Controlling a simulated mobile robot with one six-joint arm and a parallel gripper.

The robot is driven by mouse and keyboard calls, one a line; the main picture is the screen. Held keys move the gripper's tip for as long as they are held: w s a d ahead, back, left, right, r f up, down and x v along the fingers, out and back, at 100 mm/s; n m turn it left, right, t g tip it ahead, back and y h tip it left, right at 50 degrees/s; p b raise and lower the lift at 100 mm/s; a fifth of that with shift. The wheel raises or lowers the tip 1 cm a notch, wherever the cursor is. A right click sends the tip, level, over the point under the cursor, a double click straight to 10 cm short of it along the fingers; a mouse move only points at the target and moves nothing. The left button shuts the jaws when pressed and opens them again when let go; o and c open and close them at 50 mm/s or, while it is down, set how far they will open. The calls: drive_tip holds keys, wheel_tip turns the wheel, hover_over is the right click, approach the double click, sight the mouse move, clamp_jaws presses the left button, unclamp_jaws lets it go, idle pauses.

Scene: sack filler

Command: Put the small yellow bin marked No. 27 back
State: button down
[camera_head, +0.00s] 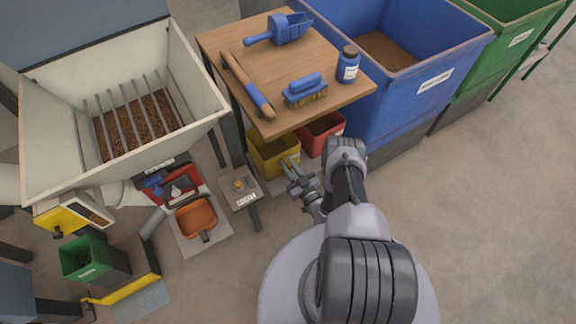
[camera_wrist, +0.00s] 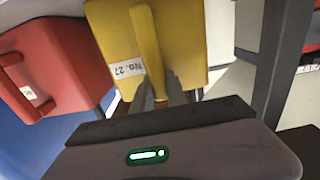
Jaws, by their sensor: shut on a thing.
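The small yellow bin (camera_head: 272,155) is under the wooden table's front edge, left of a red bin (camera_head: 322,132). In the wrist view the yellow bin (camera_wrist: 188,38) fills the top middle, with a white "No. 27" label (camera_wrist: 127,69) appearing upside down. My gripper (camera_head: 296,172) is at the bin's near side. In the wrist view my gripper (camera_wrist: 160,88) is shut on the bin's upright bar-like handle. The table top hides part of the bin from above. I cannot tell whether its base touches the surface below.
The wooden table (camera_head: 310,62) above carries a blue scoop (camera_head: 280,28), a brush (camera_head: 305,90), a wooden-handled tool (camera_head: 247,85) and a blue jar (camera_head: 348,66). A dark table leg (camera_wrist: 282,55) stands close beside the yellow bin. Open floor lies right.

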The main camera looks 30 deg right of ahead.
drive_tip(key=c, duration=1.3)
unclamp_jaws()
drive_tip(key=shift+f, duration=0.1)
drive_tip(key=s+p, duration=0.1)
drive_tip(key=s, duration=1.1)
drive_tip(key=shift+d, duration=0.2)
